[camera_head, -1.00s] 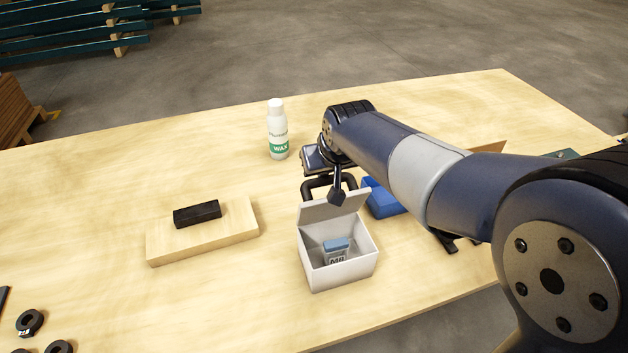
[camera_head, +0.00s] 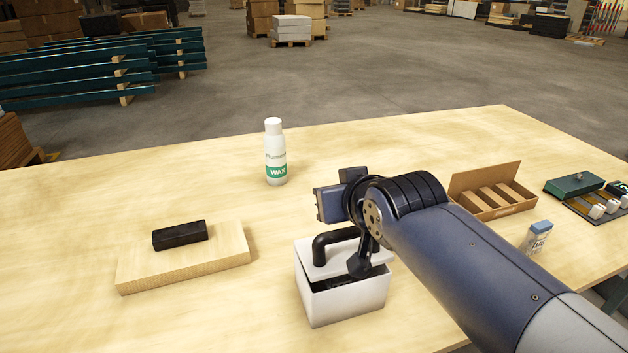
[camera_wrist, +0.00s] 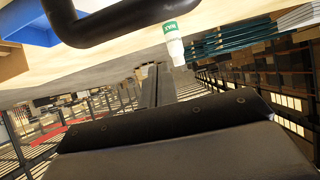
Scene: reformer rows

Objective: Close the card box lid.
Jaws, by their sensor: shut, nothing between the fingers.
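The white card box (camera_head: 343,302) stands on the table in front of my arm. Its lid (camera_head: 312,252) is tilted low over the opening, with a dark gap still showing at the front. My gripper (camera_head: 360,268) is shut with nothing held, at the right part of the lid; whether it touches the lid I cannot tell. My wrist and a dark curved bar hide part of the lid and most of the inside. In the wrist view the box cannot be made out.
A wax bottle (camera_head: 275,160) stands behind, left of my wrist. A wood board (camera_head: 190,262) with a black block (camera_head: 180,235) lies left. At right are a small blue-topped box (camera_head: 537,238), an open cardboard tray (camera_head: 490,195) and a green device (camera_head: 575,187).

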